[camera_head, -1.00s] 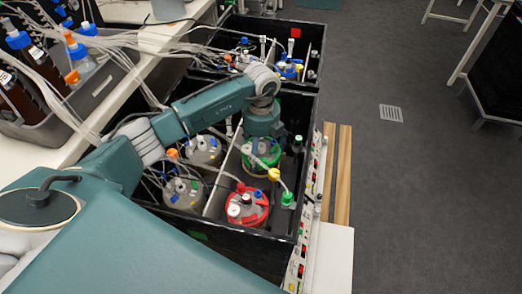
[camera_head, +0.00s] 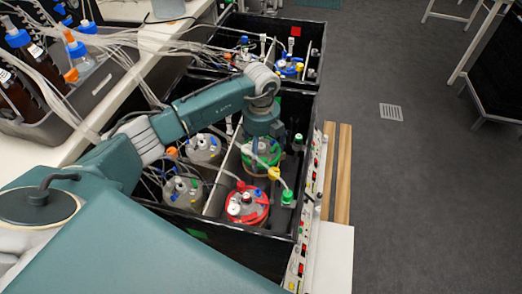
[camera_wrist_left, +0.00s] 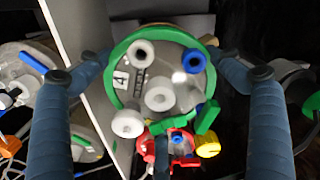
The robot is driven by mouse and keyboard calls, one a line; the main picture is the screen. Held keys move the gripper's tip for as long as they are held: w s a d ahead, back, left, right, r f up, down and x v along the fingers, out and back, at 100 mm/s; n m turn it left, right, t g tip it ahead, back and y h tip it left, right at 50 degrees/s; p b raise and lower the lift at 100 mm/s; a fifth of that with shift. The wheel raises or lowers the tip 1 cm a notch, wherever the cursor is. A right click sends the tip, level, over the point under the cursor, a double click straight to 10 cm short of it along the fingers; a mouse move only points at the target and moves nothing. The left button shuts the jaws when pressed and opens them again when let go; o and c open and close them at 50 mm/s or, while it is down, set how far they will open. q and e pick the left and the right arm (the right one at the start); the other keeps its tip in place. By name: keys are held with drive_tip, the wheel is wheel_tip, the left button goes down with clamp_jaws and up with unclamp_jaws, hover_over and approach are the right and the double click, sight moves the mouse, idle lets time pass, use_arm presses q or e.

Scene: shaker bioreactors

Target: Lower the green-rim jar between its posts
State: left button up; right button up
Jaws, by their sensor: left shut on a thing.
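The green-rim jar (camera_head: 262,158) is in the right half of the black box, under my left arm. My left gripper (camera_head: 262,141) comes down onto it from above and is shut on it. In the left wrist view the jar's grey lid (camera_wrist_left: 160,80), with its green rim, lies between the two blue-grey fingers of my gripper (camera_wrist_left: 160,78). The lid carries several grey ports, a blue cap and green fittings. I cannot make out its posts or whether the jar's bottom touches the box floor. My right gripper is not in view.
A red-rim jar (camera_head: 247,205) stands nearer to me in the same half. Two clear jars (camera_head: 184,190) stand left of the pale divider (camera_head: 218,187). Tubes cross from the bench at left. A small green-capped bottle (camera_head: 287,197) is by the right wall.

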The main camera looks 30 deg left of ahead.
use_arm(q)
drive_tip(key=shift+f, duration=0.3)
drive_tip(key=shift+f+b, duration=0.1)
drive_tip(key=shift+b, duration=0.25)
drive_tip(key=shift+f, duration=0.3)
drive_tip(key=shift+f+b, duration=0.6)
drive_tip(key=shift+f, duration=0.05)
idle(0.7)
drive_tip(key=shift+w+f+b, duration=0.1)
drive_tip(key=shift+f+b, duration=0.2)
drive_tip(key=shift+f, duration=0.2)
